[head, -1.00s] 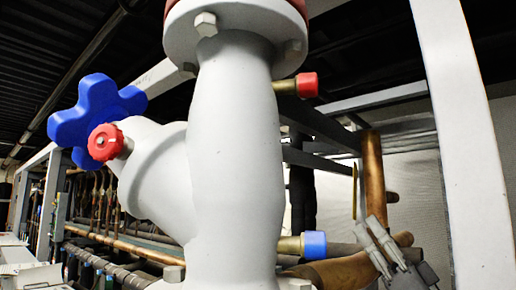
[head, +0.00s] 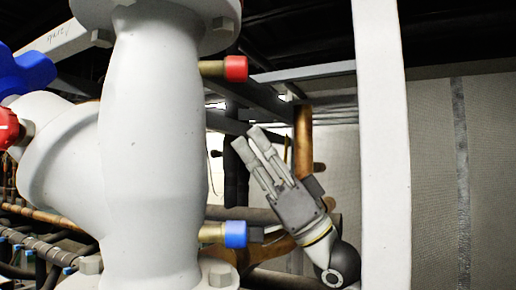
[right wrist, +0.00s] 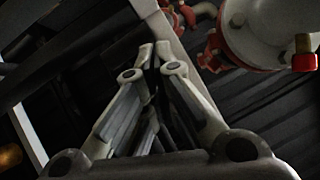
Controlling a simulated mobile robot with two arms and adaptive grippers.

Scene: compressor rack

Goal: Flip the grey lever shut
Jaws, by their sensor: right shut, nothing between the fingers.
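My right gripper (head: 249,139) is in the head view, right of the big pale grey valve body (head: 152,150). Its fingers are together and empty, pointing up and to the left. In the right wrist view its fingers (right wrist: 154,52) meet near the top centre with nothing between them. I cannot make out a grey lever for certain in either view; the valve body hides part of the space behind it. My left gripper is not in view.
The valve has a blue handwheel (head: 28,70), a red knob (head: 8,128), a red-capped stub (head: 235,68) and a blue-capped stub (head: 235,234). A white upright post (head: 382,150) stands right of my gripper. A copper pipe (head: 303,140) rises behind it.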

